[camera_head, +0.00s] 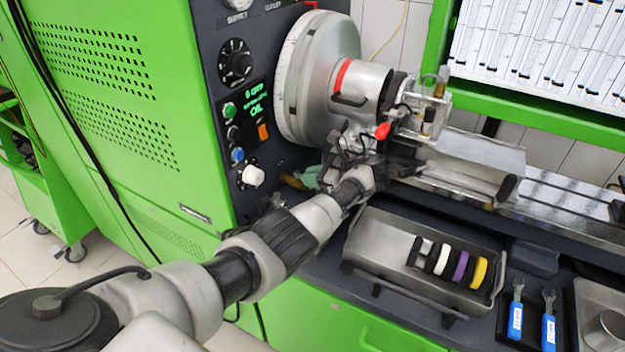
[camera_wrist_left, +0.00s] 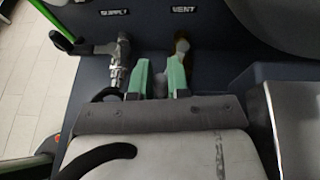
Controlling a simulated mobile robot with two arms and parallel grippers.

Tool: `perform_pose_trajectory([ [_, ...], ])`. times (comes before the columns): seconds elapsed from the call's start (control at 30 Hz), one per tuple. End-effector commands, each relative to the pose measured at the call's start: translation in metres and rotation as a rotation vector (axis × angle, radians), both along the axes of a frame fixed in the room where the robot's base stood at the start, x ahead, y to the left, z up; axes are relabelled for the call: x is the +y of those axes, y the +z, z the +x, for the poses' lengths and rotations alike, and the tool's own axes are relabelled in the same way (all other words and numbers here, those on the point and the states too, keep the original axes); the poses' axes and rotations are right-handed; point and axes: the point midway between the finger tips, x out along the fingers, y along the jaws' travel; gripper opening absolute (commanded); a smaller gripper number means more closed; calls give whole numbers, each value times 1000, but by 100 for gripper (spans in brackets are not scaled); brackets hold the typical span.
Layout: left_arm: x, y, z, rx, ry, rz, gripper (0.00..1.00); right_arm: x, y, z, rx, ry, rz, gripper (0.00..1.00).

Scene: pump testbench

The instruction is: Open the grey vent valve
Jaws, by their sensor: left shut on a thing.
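My left gripper (camera_wrist_left: 159,80) has two green fingers, reaching toward the panel under the VENT label in the left wrist view. A pale grey piece, apparently the handle of the vent valve (camera_wrist_left: 160,86), is between the fingers, and they are shut on it. The brass-coloured vent fitting (camera_wrist_left: 182,46) stands just beyond the right finger. In the head view, the green fingertips (camera_head: 311,177) show low beside the brass fitting (camera_head: 293,182); my wrist hides most of the valve. My right gripper is in neither view.
The metal supply valve (camera_wrist_left: 118,65) stands close left of the fingers. The large round chuck (camera_head: 303,78) is above my wrist. A metal tray (camera_head: 380,240) with coloured rings is at right. Control knobs (camera_head: 253,176) are on the panel at left.

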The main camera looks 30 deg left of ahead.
Motion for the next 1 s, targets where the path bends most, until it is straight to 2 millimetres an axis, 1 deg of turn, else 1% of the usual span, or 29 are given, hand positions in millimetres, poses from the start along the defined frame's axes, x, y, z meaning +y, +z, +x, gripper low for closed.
perform_pose_trajectory([
  [0.33,0,0,1,-3,0,-4,0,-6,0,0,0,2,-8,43],
  [0.37,0,0,1,-3,0,-4,21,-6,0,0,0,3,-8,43],
  [0.4,0,0,1,-3,0,-4,27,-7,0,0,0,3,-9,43],
  [0.5,0,0,0,-2,-1,-3,41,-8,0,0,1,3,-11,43],
  [0.83,0,1,0,-1,-8,-2,41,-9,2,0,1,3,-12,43],
  [0.97,0,3,-2,0,-50,-1,41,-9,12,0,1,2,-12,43],
  [1.0,-1,4,-2,0,-74,-2,41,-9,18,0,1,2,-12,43],
])
